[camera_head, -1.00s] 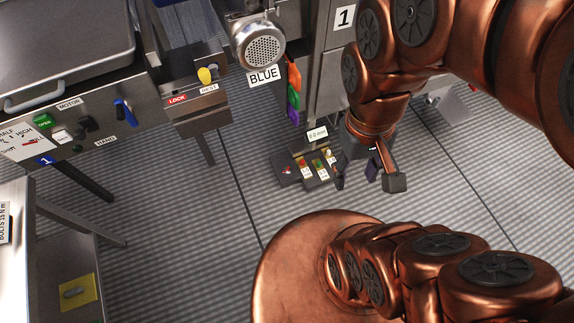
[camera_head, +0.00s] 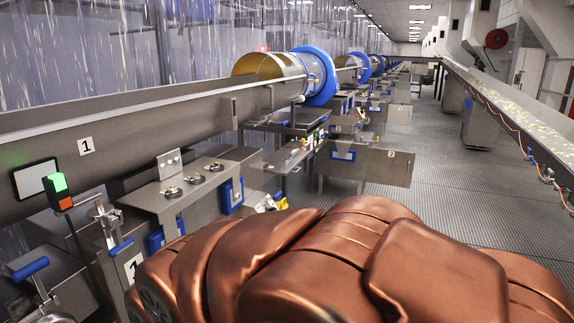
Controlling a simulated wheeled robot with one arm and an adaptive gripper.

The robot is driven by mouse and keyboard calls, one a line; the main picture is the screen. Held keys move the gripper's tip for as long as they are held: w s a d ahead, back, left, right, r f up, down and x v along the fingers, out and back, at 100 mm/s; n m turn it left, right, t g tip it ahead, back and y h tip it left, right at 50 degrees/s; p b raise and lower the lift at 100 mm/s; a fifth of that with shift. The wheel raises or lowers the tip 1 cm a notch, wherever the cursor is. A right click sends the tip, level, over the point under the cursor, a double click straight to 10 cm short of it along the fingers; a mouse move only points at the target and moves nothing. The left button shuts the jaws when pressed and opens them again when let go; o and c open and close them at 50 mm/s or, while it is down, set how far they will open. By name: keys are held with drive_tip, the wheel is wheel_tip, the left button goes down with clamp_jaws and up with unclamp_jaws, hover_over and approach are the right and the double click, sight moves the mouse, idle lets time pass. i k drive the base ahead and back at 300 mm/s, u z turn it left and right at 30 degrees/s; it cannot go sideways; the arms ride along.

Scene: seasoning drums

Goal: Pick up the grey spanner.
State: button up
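I cannot make out a grey spanner in the head view. My gripper is out of the picture. Only copper-coloured links of my own arm show, large across the bottom, and they hide whatever lies behind them. At the left, a steel bench (camera_head: 150,197) carries several small round fittings (camera_head: 194,179) on its top, too small to name.
A long steel trough (camera_head: 130,122) runs along the left towards a drum with a blue ring (camera_head: 318,76). A post with green and red buttons (camera_head: 58,192) stands at near left. A conveyor (camera_head: 500,102) lines the right. The ribbed floor (camera_head: 440,200) between is clear.

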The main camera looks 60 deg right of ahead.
sight(295, 152)
drive_tip(key=z, duration=2.25)
drive_tip(key=k, duration=0.5)
drive_tip(key=z, duration=0.8)
drive_tip(key=i, duration=2.5)
drive_tip(key=u, duration=0.5)
drive_tip(key=i, duration=1.65)
drive_tip(key=u, duration=1.8)
drive_tip(key=i, duration=0.95)
drive_tip(key=u, duration=0.9)
drive_tip(key=i, duration=0.45)
drive_tip(key=u, duration=0.05)
